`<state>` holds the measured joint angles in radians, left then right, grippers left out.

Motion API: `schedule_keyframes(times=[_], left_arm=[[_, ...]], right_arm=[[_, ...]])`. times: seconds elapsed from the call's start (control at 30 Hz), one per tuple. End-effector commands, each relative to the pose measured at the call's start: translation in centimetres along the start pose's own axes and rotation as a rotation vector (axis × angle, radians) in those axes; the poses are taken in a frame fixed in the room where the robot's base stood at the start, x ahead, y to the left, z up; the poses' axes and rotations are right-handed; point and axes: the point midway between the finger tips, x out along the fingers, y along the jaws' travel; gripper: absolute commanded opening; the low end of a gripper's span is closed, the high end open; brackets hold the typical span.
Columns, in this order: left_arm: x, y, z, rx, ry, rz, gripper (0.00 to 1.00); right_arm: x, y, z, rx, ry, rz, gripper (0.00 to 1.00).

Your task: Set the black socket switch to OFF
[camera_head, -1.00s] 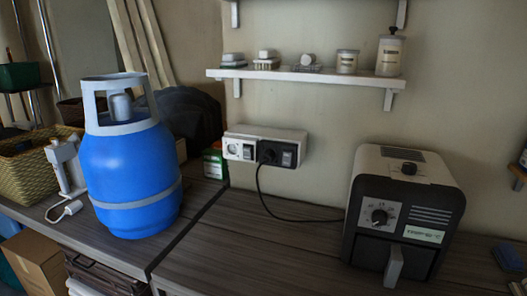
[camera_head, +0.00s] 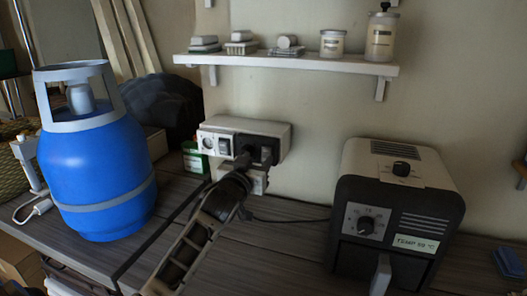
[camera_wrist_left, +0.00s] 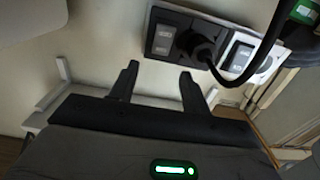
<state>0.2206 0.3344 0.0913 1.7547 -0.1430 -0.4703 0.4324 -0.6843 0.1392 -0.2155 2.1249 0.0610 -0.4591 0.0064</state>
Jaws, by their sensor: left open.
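The black socket (camera_wrist_left: 184,22) is on the wall, in the right half of a white double socket box (camera_head: 262,128). Its black switch (camera_wrist_left: 161,39) shows in the wrist view beside a black plug (camera_wrist_left: 205,46); I cannot tell which way it is set. My left gripper (camera_wrist_left: 158,80) is open and empty, its two dark fingers apart just short of the switch. In the head view my left gripper (camera_head: 250,160) reaches up to the socket from below and partly hides the plug and the black half. My right gripper is not in view.
A white socket with its own switch (camera_head: 224,146) sits left of the black one. A blue gas cylinder (camera_head: 95,170) stands at left, an air fryer (camera_head: 395,205) at right. A shelf (camera_head: 290,62) with jars is above. A black cable runs from the plug.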

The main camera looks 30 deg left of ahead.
Motion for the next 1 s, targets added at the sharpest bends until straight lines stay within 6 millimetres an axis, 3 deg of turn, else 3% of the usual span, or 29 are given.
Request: schedule_keyframes(times=[0.1, 0.3, 0.73, 0.9, 1.0], left_arm=[[2.5, 0.0, -0.1, 0.001, 0.001, -0.001, 0.47], [5.0, 0.0, 0.0, 0.001, 0.001, 0.0, 0.47], [5.8, 0.0, 0.0, 0.001, 0.0, 0.001, 0.47], [5.8, 0.0, 0.0, 0.001, 0.0, 0.001, 0.02], [5.8, 0.0, 0.1, 0.001, 0.0, 0.001, 0.03]], right_arm=[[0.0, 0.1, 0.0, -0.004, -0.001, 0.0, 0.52], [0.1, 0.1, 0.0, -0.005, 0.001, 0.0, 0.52], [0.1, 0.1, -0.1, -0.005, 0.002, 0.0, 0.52], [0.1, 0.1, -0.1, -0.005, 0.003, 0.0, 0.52], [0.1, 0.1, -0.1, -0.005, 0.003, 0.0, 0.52]])
